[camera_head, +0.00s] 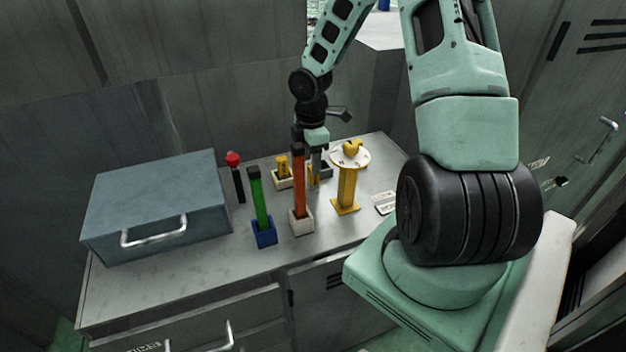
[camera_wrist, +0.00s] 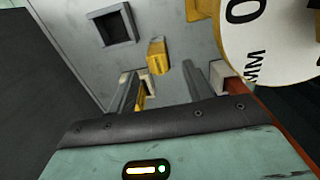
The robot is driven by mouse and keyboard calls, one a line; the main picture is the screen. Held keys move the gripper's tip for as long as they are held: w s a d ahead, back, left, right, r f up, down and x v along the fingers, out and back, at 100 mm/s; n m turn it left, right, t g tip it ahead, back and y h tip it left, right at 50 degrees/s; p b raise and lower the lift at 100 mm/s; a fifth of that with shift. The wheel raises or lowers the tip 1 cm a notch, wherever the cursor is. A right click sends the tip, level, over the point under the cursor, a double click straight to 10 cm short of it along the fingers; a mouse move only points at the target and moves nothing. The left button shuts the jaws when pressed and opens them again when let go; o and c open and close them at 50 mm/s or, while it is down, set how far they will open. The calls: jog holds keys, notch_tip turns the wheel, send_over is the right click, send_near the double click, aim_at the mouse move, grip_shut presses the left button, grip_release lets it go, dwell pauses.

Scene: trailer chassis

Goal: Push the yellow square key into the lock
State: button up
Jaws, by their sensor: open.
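My gripper (camera_head: 315,178) points down over the bench top, beside the orange-red bar. In the wrist view its two fingers (camera_wrist: 160,70) are apart with nothing gripped between them. A yellow block (camera_wrist: 157,56) shows just past the fingertips. Another yellow piece (camera_wrist: 140,96) is partly covered by the left finger, near a pale holder. A dark square recess (camera_wrist: 112,27) lies beyond, at upper left. In the head view one yellow piece (camera_head: 283,164) stands upright in a pale base (camera_head: 283,180). I cannot tell which yellow piece is the square key, nor which socket is the lock.
An orange-red bar (camera_head: 299,182) and a green bar (camera_head: 259,200) stand upright in bases. A yellow post (camera_head: 347,189) with a white disc (camera_wrist: 270,45) stands close right. A grey-blue box (camera_head: 155,205) fills the bench's left. The front-left bench strip is clear.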

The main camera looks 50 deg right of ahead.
aim_at(311, 178)
jog(key=shift+f, duration=3.6)
jog(key=shift+c, duration=0.3)
grip_shut()
